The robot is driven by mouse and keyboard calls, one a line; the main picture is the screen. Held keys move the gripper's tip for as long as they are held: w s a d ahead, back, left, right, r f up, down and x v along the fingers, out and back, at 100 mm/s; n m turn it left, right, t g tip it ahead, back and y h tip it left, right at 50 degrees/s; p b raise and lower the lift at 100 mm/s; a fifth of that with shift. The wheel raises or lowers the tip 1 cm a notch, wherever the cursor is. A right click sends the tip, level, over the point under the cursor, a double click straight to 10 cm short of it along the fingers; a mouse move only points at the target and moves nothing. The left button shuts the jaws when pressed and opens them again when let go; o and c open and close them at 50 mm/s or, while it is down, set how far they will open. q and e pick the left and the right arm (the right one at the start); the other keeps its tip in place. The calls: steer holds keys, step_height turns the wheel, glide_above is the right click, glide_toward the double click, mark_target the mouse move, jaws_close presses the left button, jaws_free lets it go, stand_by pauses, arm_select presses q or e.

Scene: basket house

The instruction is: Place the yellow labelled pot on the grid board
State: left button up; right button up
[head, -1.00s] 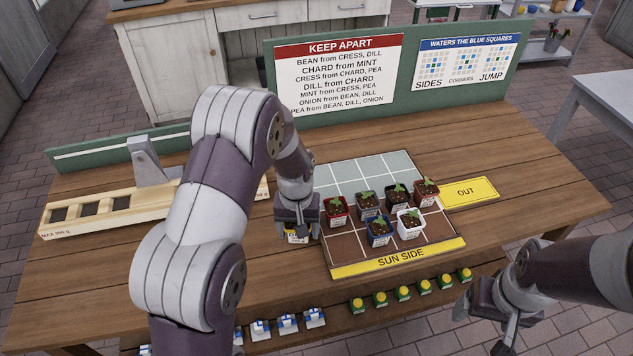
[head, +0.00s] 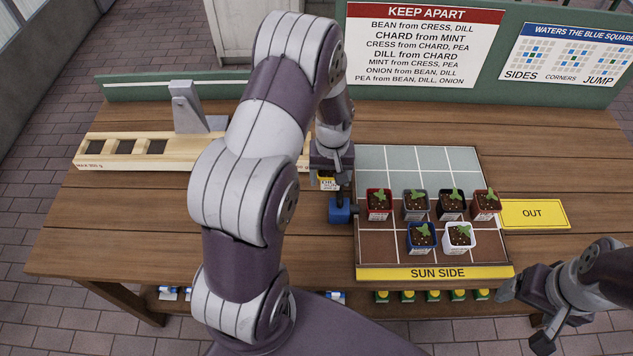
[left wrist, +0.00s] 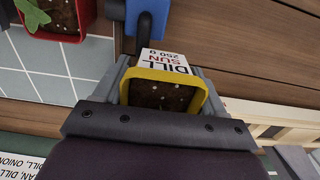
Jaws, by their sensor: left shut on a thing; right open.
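The yellow labelled pot (left wrist: 166,87) has a yellow rim, dark soil and a white label reading DILL, SUN, 250 g. My left gripper (head: 329,172) is shut on it, just left of the grid board's left edge. In the head view the pot (head: 327,183) is mostly hidden by the gripper. The grid board (head: 379,160) has grey cells at the back, brown cells in front and a yellow SUN SIDE strip. Red, grey, black, blue and white pots stand on it. My right gripper (head: 524,313) is open and empty at the lower right, off the table's front edge.
A blue object (head: 341,209) stands beside the board's left edge, close to the held pot. A red pot (head: 379,204) is nearest on the board. A wooden rack (head: 98,153) lies left, a yellow OUT card (head: 535,214) right. The back grey cells are clear.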

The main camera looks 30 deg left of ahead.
arm_select(q)
glide_above(306, 199)
steer(key=f, duration=0.3)
steer(key=shift+w+f+p, duration=0.2)
steer(key=shift+f+p, duration=0.1)
steer(key=shift+p, duration=0.05)
steer(key=f, duration=0.3)
steer(key=shift+s+f+p, duration=0.25)
steer(key=shift+p, duration=0.05)
steer(key=shift+w+f, duration=0.15)
steer(key=shift+f, duration=0.25)
steer(key=shift+f, duration=0.15)
steer(key=o, duration=1.2)
steer(key=shift+o, duration=0.2)
